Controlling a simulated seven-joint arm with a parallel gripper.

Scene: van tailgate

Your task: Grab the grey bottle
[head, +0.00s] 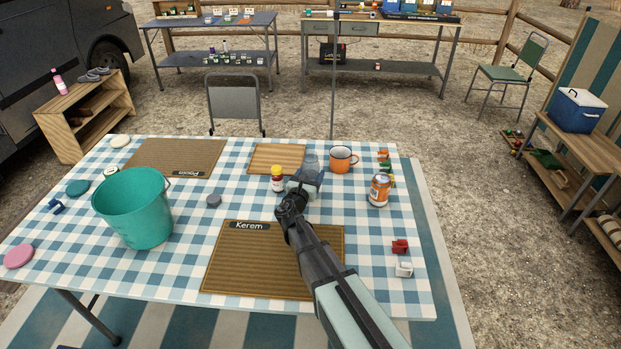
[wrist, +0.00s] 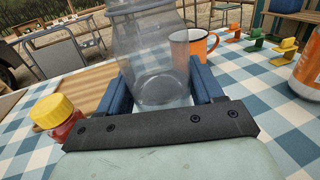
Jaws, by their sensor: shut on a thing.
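A small red bottle with a yellow cap (head: 277,180) stands close left of my gripper. A teal bucket (head: 134,210) stands at the left. A wooden board (head: 262,157) lies behind.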

